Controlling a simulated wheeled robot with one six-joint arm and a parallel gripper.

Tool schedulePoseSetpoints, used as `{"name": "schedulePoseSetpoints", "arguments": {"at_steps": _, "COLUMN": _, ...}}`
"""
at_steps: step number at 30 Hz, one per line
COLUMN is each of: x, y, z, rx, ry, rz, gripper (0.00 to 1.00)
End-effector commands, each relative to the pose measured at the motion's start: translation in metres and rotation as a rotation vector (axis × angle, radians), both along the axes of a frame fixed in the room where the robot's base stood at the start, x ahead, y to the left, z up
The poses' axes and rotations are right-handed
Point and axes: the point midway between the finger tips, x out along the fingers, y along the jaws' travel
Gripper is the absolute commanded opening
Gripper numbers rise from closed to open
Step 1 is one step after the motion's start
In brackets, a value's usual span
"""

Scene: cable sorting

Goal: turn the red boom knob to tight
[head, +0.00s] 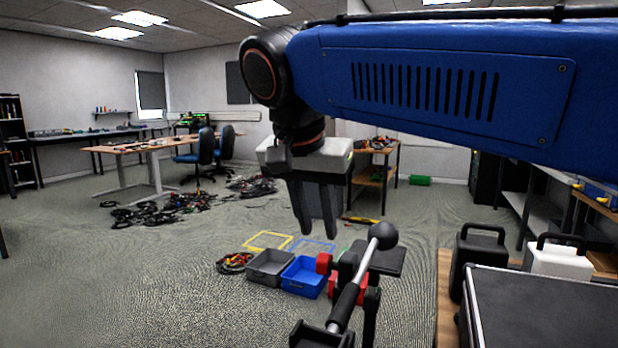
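The red boom knob (323,263) sits on the left side of a black clamp on a boom stand, low in the middle of the head view. A silver boom rod (362,268) with a black grip and a black ball end slants through this area. My gripper (318,236) hangs above the knob in the picture with its two dark fingers pointing down. The fingers are apart with nothing between them. They do not appear to touch the knob, though the depth between them is hard to judge. The knob's tightness cannot be read.
A grey bin (269,282), a blue bin (301,290) and a partly hidden red bin (362,282) stand on the carpet behind the boom. A cable coil (234,262) lies left of them. Black (479,260) and white (558,262) handled containers stand at right.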

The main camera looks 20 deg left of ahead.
Motion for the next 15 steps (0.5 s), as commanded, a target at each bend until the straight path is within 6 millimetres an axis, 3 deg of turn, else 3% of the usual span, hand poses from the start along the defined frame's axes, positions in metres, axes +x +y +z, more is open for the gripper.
{"name": "schedulePoseSetpoints", "arguments": {"at_steps": 9, "x": -0.024, "y": 0.003, "z": 0.057, "rx": 0.002, "ry": -0.001, "rz": 0.002, "gripper": 0.27}}
{"name": "schedulePoseSetpoints", "arguments": {"at_steps": 15, "x": -0.033, "y": 0.003, "z": 0.079, "rx": 0.001, "ry": 0.000, "rz": 0.000, "gripper": 0.27}}
